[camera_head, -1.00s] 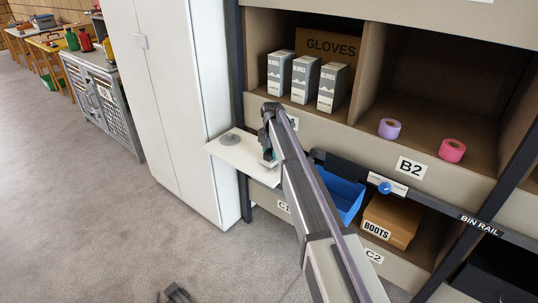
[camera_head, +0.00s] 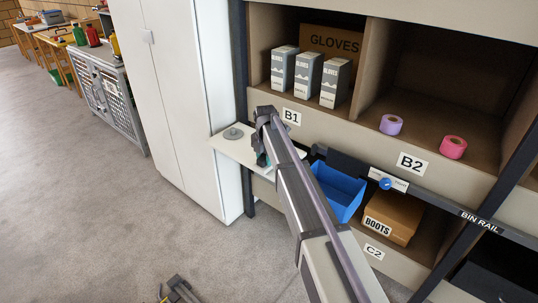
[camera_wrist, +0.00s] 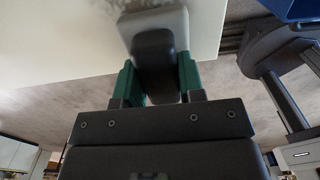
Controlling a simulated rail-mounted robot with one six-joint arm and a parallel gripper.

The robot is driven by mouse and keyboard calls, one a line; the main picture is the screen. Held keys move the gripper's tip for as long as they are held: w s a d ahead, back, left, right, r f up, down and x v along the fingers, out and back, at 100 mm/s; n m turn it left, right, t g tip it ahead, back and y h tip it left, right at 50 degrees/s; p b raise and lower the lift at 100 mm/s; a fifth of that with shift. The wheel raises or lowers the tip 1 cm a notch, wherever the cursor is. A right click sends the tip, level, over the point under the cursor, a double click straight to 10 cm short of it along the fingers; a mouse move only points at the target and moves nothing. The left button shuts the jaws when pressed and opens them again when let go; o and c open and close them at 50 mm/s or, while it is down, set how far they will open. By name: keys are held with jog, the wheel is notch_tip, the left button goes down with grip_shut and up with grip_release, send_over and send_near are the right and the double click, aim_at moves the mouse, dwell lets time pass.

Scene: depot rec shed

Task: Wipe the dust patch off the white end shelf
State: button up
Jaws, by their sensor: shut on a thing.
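The white end shelf (camera_head: 230,149) juts out beside the tall white cabinet, below the B1 label. A round grey patch (camera_head: 234,133), which looks like the dust, lies on its far left part. Part of a grey smudge also shows at the top edge of the wrist view (camera_wrist: 115,4). My gripper (camera_head: 262,157) is over the right part of the shelf, to the right of the patch. In the wrist view its green fingers are shut on the dark handle of a wiping block (camera_wrist: 155,22) with a pale grey base. The base overlaps the shelf; whether it touches is unclear.
A blue bin (camera_head: 338,190) hangs on the bin rail (camera_head: 455,207) right of my arm. A boots box (camera_head: 392,217) sits below. Glove boxes (camera_head: 308,74) and two tape rolls (camera_head: 391,124) stand in the bays above. The cabinet (camera_head: 172,90) borders the shelf at left.

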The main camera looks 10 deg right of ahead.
jog(key=shift+w+d, duration=2.4)
jog(key=shift+d, duration=0.2)
jog(key=shift+w+d+r+p, duration=0.1)
jog(key=shift+d+r+p, duration=0.1)
jog(key=shift+r+p, duration=0.1)
notch_tip(320, 180, up, 7)
jog(key=p, duration=0.7)
jog(key=shift+f, duration=0.2)
jog(key=f+b, duration=0.1)
jog(key=b, duration=0.1)
jog(key=w+a+f+b, duration=0.1)
jog(key=f+b, duration=0.3)
jog(key=shift+w+a+f, duration=0.2)
jog(key=shift+w+f, duration=0.05)
jog(key=shift+w+a+f, duration=0.1)
jog(key=shift+a+f, duration=0.05)
jog(key=shift+f+b, duration=1)
jog(key=shift+b, duration=0.1)
